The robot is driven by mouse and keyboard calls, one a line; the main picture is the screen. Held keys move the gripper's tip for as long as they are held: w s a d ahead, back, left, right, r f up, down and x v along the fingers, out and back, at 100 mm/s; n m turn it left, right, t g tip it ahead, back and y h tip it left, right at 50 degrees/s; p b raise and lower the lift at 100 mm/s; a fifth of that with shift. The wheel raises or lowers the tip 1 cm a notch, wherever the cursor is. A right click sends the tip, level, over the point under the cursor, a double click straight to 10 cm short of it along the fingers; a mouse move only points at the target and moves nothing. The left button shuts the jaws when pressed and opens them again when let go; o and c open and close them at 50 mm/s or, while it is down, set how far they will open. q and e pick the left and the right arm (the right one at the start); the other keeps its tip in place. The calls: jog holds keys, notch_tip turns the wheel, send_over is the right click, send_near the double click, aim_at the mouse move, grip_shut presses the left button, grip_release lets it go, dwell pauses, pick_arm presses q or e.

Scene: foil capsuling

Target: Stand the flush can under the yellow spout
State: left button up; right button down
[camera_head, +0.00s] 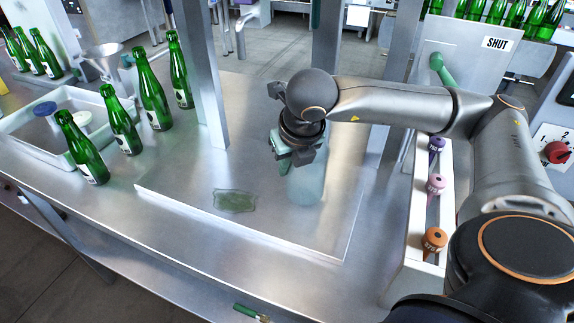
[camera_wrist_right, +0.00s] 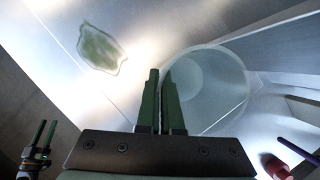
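The flush can (camera_head: 307,186) is a pale translucent cylinder above the raised steel plate, right of centre; I cannot tell whether its base touches the plate. My right gripper (camera_head: 294,158) is at its upper left. In the right wrist view, the two green fingers (camera_wrist_right: 161,100) are nearly together with the left wall of the can (camera_wrist_right: 222,92) between them, and the round mouth shows to their right. My left gripper (camera_wrist_right: 44,135) shows at lower left there, its fingers apart and empty. No yellow spout is recognisable in either view.
A green puddle (camera_head: 234,201) lies on the plate, left of the can. Several green bottles (camera_head: 118,120) and a tray (camera_head: 28,120) stand at the left. A steel post (camera_head: 207,85) rises behind. A rack with three coloured knobs (camera_head: 435,186) is at the right, below a SHUT panel (camera_head: 470,60).

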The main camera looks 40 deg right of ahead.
jog(key=shift+f, duration=0.25)
jog(key=shift+f, duration=0.15)
jog(key=c, duration=1.1)
grip_release()
jog(key=shift+o, duration=0.2)
jog(key=v, duration=1.2)
jog(key=shift+a, duration=0.15)
